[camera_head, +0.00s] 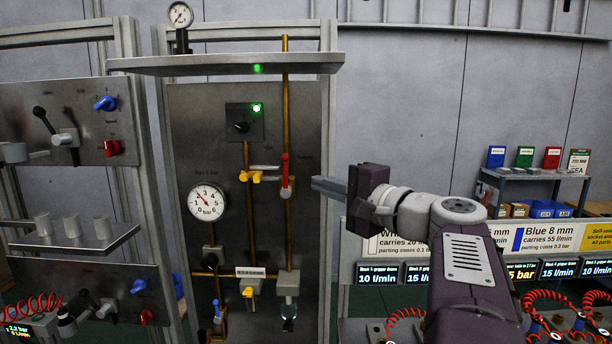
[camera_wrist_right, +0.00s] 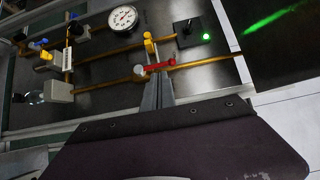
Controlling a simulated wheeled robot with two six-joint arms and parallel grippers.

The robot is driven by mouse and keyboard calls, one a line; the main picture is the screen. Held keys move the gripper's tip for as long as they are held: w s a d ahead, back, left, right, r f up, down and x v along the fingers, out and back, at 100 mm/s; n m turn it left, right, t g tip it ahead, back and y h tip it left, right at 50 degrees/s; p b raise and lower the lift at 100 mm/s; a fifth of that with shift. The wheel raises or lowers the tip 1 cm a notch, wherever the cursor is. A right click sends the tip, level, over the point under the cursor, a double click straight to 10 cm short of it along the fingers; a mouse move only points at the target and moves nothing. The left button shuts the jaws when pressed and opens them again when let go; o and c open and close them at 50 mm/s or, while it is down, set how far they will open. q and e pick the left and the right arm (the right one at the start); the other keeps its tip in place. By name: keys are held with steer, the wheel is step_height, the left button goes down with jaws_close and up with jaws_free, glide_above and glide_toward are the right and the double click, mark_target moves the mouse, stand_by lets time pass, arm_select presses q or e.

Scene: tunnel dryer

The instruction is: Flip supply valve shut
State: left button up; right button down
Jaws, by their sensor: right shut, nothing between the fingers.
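A valve with a red lever (camera_head: 285,170) sits on the right-hand brass pipe of the middle panel. Its lever points up, along the pipe. In the wrist view the red lever (camera_wrist_right: 159,66) also lies along its pipe. A yellow-lever valve (camera_head: 257,177) on the neighbouring pipe has its lever across the pipe. I cannot read which label marks the supply valve. My right gripper (camera_head: 316,184) is shut and empty, just right of the red lever. In the wrist view its fingertips (camera_wrist_right: 158,78) are close to the red lever; contact is unclear. My left gripper is not in view.
A pressure gauge (camera_head: 207,202) and a lit green lamp (camera_head: 257,107) are on the panel. A metal shelf (camera_head: 225,65) juts out above. Lower down are another yellow valve (camera_head: 248,292) and a blue one (camera_head: 217,311). A frame post stands right of the panel.

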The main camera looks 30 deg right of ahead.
steer(key=s+d+m+h, duration=0.1)
steer(key=s+d+h, duration=0.1)
steer(key=d, duration=0.2)
steer(key=p, duration=0.5)
glide_toward(286, 176)
steer(key=w+d+r, duration=0.2)
steer(key=w+d, duration=0.2)
steer(key=w, duration=0.1)
steer(key=w+a, duration=0.2)
steer(key=a, duration=0.1)
steer(key=shift+f+p, duration=0.25)
steer(key=shift+p, duration=0.1)
steer(key=shift+d, duration=0.15)
